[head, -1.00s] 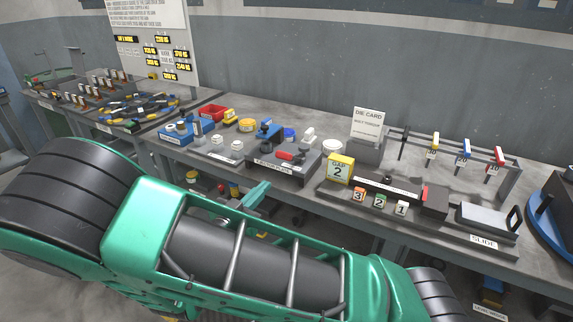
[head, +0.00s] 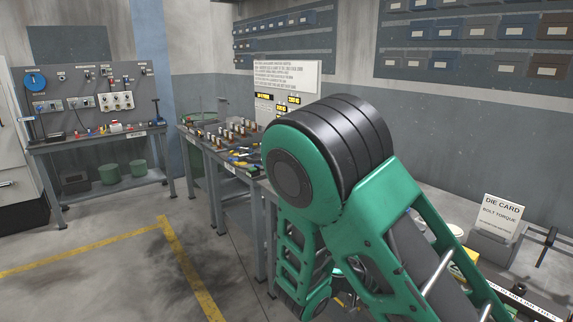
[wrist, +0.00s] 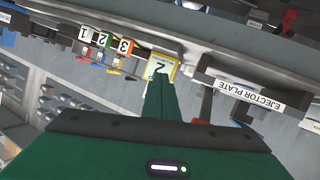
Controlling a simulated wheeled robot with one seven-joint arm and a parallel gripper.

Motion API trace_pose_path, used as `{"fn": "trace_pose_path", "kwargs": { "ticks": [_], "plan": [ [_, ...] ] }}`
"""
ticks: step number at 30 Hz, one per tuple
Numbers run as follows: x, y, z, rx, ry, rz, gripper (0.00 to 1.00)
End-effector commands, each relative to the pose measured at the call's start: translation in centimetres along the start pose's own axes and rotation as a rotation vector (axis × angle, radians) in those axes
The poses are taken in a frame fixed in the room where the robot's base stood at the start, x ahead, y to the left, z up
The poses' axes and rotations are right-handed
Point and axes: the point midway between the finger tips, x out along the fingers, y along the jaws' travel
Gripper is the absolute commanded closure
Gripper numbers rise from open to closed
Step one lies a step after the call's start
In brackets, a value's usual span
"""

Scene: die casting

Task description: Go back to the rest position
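My gripper shows in the wrist view (wrist: 159,84) as one narrow green wedge, its fingers together with nothing visible between them. Beyond the tips is the yellow block marked 2 (wrist: 162,67), which looks to stand on the bench, apart from the fingers. The wrist picture is upside down. In the head view my green arm with its black joint fills the middle and lower right. The fingers cannot be made out there. A sliver of the yellow block (head: 466,262) shows behind the arm.
Small tagged blocks (wrist: 103,40) and the ejector plate label (wrist: 248,94) show in the wrist view. A second bench (head: 95,140) stands back left. Floor with yellow lines (head: 95,250) is clear at left.

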Motion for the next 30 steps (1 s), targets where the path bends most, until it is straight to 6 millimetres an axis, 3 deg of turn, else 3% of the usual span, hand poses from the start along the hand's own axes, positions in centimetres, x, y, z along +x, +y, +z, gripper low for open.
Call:
{"fn": "trace_pose_path", "kwargs": {
  "ticks": [1, 6, 13, 20, 30],
  "plan": [
    [1.3, 1.4, -0.2, -0.015, -0.072, 0.04, 1.0],
    [4.2, 6.0, 0.1, -0.104, -0.311, 0.122, 1.0],
    [5.8, 11.8, 0.5, -0.202, -0.624, 0.13, 1.0],
    [5.4, 17.1, 0.4, -0.271, -0.889, 0.028, 1.0],
    [2.3, 23.8, -0.7, -0.347, -1.12, -0.277, 1.0]
  ]
}}
